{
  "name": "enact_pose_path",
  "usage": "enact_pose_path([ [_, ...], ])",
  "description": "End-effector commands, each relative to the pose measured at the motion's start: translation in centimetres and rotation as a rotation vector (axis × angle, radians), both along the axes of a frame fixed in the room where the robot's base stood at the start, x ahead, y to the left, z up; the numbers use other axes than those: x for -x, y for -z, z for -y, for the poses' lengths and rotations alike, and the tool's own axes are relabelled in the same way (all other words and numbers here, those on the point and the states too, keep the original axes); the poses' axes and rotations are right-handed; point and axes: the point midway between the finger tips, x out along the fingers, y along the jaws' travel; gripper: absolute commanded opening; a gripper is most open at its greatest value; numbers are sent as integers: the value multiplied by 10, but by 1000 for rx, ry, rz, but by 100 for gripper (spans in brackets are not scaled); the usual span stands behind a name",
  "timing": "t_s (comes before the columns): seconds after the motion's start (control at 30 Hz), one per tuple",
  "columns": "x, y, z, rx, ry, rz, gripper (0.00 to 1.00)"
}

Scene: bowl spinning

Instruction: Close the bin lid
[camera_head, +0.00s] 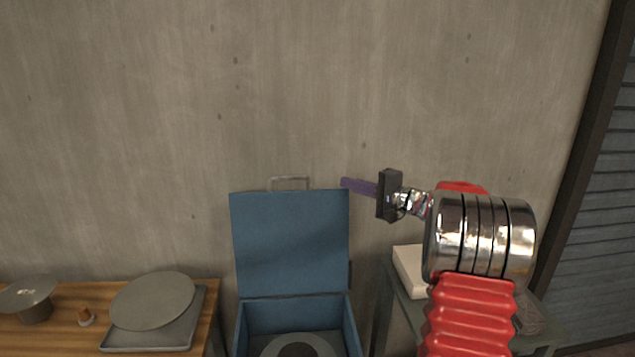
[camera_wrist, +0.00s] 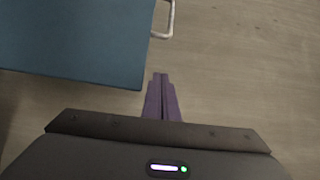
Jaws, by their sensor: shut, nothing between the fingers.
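The blue bin (camera_head: 241,330) stands against the wall at the bottom middle of the head view. Its blue lid (camera_head: 290,240) is open and upright, with a metal handle (camera_head: 290,180) on its top edge. A grey round thing with a dark centre lies inside the bin. My gripper (camera_head: 344,183) is shut and empty, near the lid's top right corner. In the wrist view my purple fingers (camera_wrist: 161,78) are together, just beside the lid's corner (camera_wrist: 80,40), and the handle (camera_wrist: 168,20) shows beyond them. I cannot tell whether the fingers touch the lid.
A greenish table at right carries a whitish box (camera_head: 408,270). The concrete wall is close behind.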

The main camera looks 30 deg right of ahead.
Motion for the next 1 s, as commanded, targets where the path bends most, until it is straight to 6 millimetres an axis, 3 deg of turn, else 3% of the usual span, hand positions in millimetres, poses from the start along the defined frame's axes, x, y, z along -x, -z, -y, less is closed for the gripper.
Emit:
enact_pose_path([
  [0.27,-8,1,-3,1,-1,-2,0],
  [0.7,-63,3,-25,0,-3,-2,0],
  [1.0,-90,4,-35,2,-1,-2,0],
])
